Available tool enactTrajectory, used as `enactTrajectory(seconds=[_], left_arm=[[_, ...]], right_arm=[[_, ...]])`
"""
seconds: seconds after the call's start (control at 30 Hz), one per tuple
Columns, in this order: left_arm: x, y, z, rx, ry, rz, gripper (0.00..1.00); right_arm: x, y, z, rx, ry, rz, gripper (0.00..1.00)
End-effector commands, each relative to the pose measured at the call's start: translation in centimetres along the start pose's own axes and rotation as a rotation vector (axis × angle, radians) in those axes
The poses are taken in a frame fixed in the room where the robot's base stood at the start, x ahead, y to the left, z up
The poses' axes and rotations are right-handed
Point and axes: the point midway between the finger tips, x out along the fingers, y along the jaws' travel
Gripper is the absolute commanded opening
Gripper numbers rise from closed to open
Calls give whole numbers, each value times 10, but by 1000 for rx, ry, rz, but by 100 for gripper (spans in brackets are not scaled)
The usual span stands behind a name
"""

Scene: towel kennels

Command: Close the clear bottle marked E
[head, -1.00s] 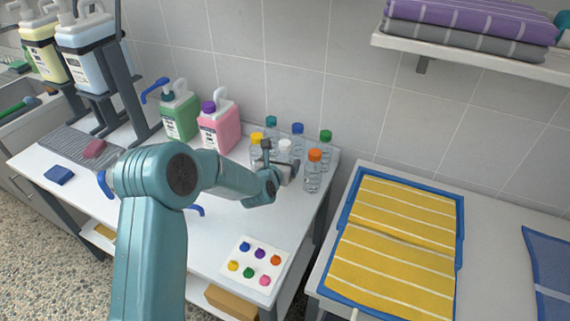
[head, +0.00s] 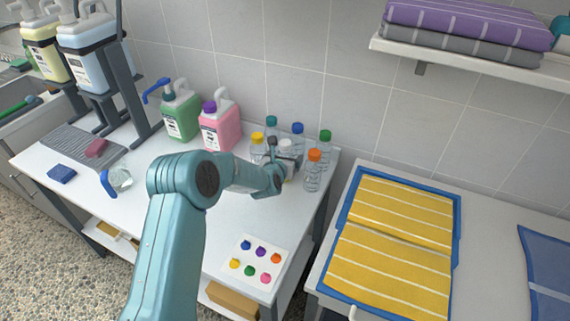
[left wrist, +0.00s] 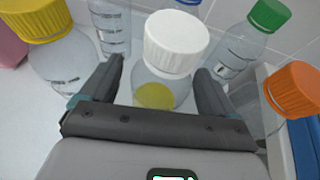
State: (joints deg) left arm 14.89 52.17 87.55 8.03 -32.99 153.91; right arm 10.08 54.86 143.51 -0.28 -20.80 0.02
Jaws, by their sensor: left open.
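Several clear bottles with coloured caps stand at the back right of the white table. A white-capped bottle (left wrist: 172,50) is between the fingers of my left gripper (left wrist: 158,88), with a yellow patch low on its body; in the head view it shows behind the gripper (head: 284,158). The fingers are open, one on each side, and contact cannot be told. Around it stand bottles with yellow (left wrist: 45,50), green (left wrist: 245,45) and orange (left wrist: 292,95) caps, and ones with blue (head: 297,132) and teal (head: 271,125) caps. I cannot read a letter E on any. My right gripper is not in view.
Green (head: 181,115) and pink (head: 220,127) jugs stand left of the bottles. A white card with coloured dots (head: 256,262) lies near the front. A clear round item with a blue part (head: 120,180) lies at left. Yellow striped towels (head: 392,255) lie on the right counter.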

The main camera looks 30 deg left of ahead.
Motion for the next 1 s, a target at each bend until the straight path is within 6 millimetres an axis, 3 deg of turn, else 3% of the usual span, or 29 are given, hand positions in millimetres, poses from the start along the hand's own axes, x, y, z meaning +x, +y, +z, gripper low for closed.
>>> enactTrajectory(seconds=[0.03,0.17,0.27,0.67,1.0], left_arm=[[0,0,0,0,0,0,83],[0,0,0,0,0,0,40],[0,0,0,0,-1,0,29],[-4,0,12,1,-4,0,29],[-31,0,76,-1,-7,1,29]], right_arm=[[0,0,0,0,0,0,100],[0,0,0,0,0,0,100],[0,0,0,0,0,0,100],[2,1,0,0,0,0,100],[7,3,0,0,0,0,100]])
